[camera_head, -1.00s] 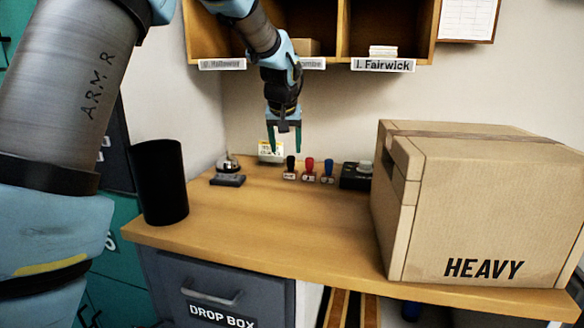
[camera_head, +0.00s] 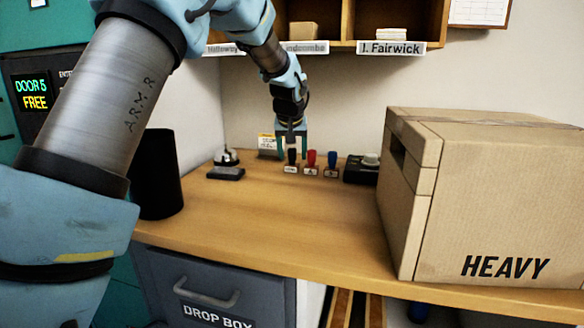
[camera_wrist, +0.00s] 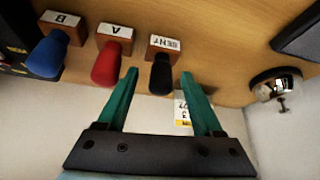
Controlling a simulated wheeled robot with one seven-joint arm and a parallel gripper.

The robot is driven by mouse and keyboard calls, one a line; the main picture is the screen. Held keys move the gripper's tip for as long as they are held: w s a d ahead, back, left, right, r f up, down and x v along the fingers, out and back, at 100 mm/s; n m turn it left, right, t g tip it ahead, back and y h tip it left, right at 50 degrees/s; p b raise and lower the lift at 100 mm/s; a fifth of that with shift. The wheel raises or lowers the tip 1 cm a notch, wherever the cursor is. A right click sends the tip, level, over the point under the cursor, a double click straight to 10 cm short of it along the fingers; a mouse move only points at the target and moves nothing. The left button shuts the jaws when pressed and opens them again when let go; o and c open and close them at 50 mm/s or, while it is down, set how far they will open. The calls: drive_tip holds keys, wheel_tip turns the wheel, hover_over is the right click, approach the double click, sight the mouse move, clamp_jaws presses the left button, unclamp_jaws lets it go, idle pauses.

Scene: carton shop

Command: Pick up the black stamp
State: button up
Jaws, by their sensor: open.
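The black stamp (camera_head: 291,157) stands upright on the wooden desk, leftmost of a row of three stamps. In the wrist view the black stamp (camera_wrist: 161,75) has a dark handle and a block labelled "SENT". My gripper (camera_head: 291,157) is open, with its green fingers pointing down on either side of the black handle in the head view.
The red stamp (camera_head: 311,160) stands close beside the black one, with the blue stamp (camera_head: 331,162) beyond. A dark box (camera_head: 361,172), a bell (camera_head: 226,156), a black cup (camera_head: 160,175) and a big carton (camera_head: 480,200) stand around. The desk front is clear.

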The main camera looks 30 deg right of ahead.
drive_tip(key=x, duration=0.2)
drive_tip(key=shift+w+f, duration=0.15)
drive_tip(key=shift+f, duration=0.2)
clamp_jaws()
